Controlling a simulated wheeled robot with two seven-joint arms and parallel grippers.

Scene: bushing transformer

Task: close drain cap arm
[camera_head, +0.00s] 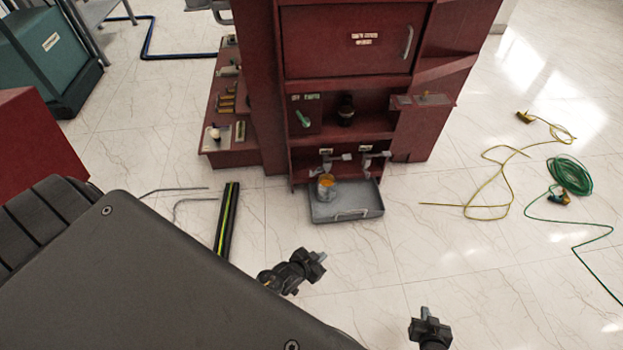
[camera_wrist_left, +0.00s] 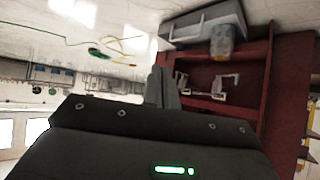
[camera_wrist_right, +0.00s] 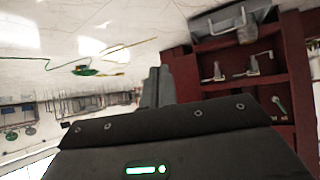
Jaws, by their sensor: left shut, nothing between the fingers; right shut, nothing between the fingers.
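Two grey drain fittings with arms, the left one (camera_head: 327,162) and the right one (camera_head: 372,156), sit low in the red cabinet (camera_head: 350,80). The left one is above a jar of orange liquid (camera_head: 326,186) in a grey tray (camera_head: 345,210). Both fittings also show in the right wrist view, upside down (camera_wrist_right: 252,66) (camera_wrist_right: 217,72). I cannot tell which arm is the drain cap arm. My left gripper (camera_head: 318,262) is shut and empty, in front of the tray and apart from it. My right gripper (camera_head: 428,316) is shut and empty, further right and nearer me.
A green lever (camera_head: 302,118) and a dark knob (camera_head: 346,110) sit on the shelf above. A yellow cable (camera_head: 490,185) and a green coil (camera_head: 569,175) lie on the floor at right. A black-and-yellow bar (camera_head: 227,218) lies left of the tray.

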